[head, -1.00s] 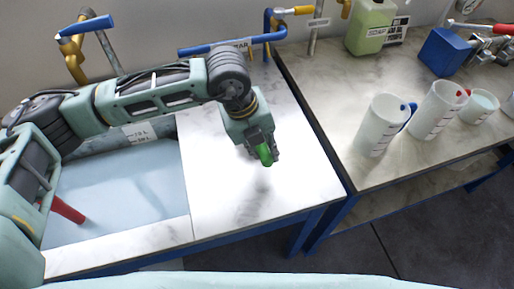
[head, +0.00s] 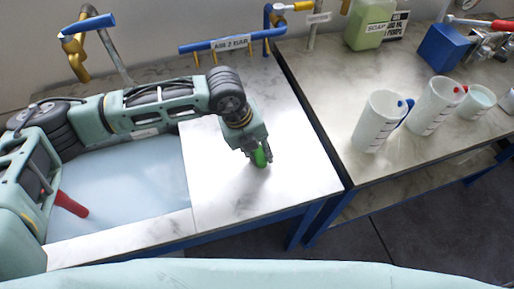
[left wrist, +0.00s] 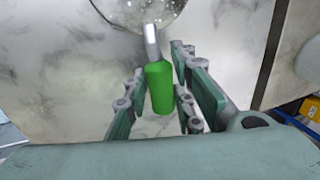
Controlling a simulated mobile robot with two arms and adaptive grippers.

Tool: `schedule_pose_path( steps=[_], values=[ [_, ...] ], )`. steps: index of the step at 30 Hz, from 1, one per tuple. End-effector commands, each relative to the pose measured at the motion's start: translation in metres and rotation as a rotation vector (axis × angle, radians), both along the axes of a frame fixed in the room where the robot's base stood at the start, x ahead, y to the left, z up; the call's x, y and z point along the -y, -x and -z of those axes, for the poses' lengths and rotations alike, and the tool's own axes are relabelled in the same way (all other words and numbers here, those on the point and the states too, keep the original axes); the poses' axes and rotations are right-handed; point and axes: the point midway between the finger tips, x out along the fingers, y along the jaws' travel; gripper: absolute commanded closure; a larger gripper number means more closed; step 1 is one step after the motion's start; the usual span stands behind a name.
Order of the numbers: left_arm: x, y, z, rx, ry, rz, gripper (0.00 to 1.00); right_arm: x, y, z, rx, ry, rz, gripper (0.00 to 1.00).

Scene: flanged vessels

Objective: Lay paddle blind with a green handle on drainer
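The paddle blind's green handle (head: 260,157) is between the fingers of my left gripper (head: 259,155), over the white marbled drainer (head: 285,185). In the left wrist view the green handle (left wrist: 160,88) points up the picture to a pale metal neck and a shiny round plate (left wrist: 140,10), cut off by the top edge. A soft shadow lies on the drainer below; whether the plate touches the surface I cannot tell. My right gripper is not in view.
A sink basin (head: 130,195) is left of the drainer, with a red-handled thing (head: 70,204) in it. A blue rail (head: 225,44) runs behind. On the right bench stand white jugs (head: 380,122), a blue box (head: 444,47) and a green soap container (head: 369,25). The drainer's front is clear.

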Motion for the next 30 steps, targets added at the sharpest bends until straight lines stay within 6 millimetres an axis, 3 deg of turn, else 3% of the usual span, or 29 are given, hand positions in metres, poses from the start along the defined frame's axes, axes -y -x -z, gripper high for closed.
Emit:
schedule_pose_path(
  steps=[5,17,20,30],
  values=[
    [0.000,0.000,-0.001,0.000,0.000,0.000,0.59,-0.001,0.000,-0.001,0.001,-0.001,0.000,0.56],
    [0.000,0.000,-0.006,0.001,0.001,0.000,0.59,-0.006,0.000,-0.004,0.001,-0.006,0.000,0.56],
    [-0.004,0.000,-0.018,0.003,0.002,0.000,0.59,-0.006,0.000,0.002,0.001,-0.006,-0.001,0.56],
    [-0.022,0.006,-0.087,0.004,0.000,-0.001,0.59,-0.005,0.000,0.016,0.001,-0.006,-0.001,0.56]
  ],
)
